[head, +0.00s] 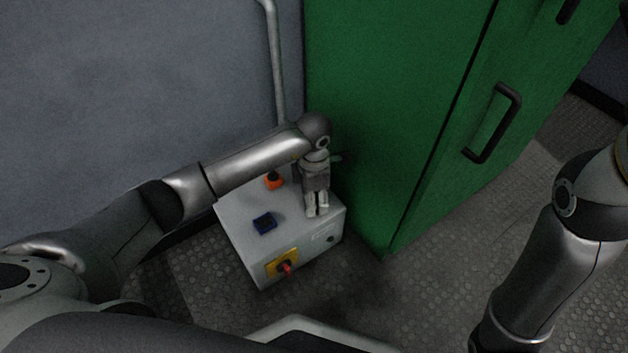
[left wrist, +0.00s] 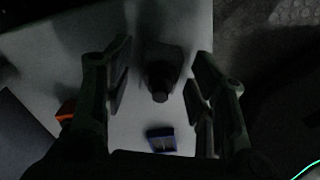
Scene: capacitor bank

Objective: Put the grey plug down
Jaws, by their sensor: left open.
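The grey plug (left wrist: 160,82) shows dark in the left wrist view, with a round end facing the camera. It appears to rest on the pale top of the box (head: 237,209). My left gripper (head: 317,211) is open over the right part of the box top. In the left wrist view its fingers (left wrist: 159,90) stand on both sides of the plug, with a gap visible on each side. In the head view the plug is hidden by my gripper. My right arm shows at the right, but its gripper is out of view.
On the box top are an orange piece (head: 273,181) and a blue piece (head: 264,223). The front has a yellow panel (head: 281,264) with a red switch. A green cabinet (head: 400,110) stands close on the right, and a grey wall (head: 130,90) behind.

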